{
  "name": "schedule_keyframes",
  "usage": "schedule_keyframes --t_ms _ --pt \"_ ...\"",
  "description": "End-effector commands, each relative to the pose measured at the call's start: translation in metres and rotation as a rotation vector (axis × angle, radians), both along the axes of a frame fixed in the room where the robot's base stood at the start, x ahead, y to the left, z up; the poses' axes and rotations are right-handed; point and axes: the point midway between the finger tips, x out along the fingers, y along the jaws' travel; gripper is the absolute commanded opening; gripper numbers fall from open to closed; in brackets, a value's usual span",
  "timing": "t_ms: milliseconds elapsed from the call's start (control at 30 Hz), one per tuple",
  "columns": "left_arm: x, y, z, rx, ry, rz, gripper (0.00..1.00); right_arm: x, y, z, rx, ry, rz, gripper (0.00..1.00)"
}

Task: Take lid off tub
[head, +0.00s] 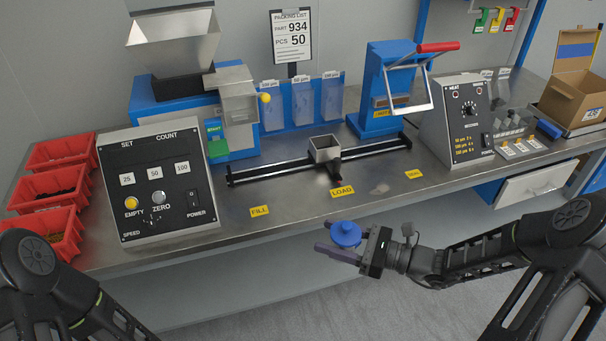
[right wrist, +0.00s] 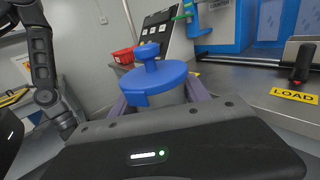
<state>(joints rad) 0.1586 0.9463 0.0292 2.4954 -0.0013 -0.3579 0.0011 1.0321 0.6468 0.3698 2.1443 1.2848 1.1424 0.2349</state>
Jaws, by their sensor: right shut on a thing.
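A blue round lid with a knob on top (head: 345,232) is in my right gripper (head: 333,242), in front of the bench's front edge and over the floor.
The steel bench (head: 290,215) has clear room along its front edge, by the FILL label (head: 259,211) and LOAD label (head: 342,192). A count panel (head: 157,190), red bins (head: 48,190), a rail with a small metal box (head: 324,149) and a blue press (head: 388,85) stand behind.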

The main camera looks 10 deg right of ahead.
Motion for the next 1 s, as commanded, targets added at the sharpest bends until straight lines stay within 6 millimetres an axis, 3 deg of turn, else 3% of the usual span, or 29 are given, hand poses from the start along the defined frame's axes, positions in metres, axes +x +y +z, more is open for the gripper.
schedule_keyframes --t_ms 267,600,700,1000 --pt "0.0 0.0 0.0 0.0 0.0 0.0 0.23 0.005 0.034 -0.004 0.001 -0.003 0.147 0.0" --pt "0.0 0.0 0.0 0.0 0.0 0.0 0.23 0.016 0.12 -0.015 0.001 -0.005 0.535 0.0" --pt "0.0 0.0 0.0 0.0 0.0 0.0 0.23 0.018 0.138 -0.018 0.002 -0.002 0.619 0.0" --pt "0.0 0.0 0.0 0.0 0.0 0.0 0.23 0.02 0.154 -0.02 0.002 0.001 0.699 0.0"
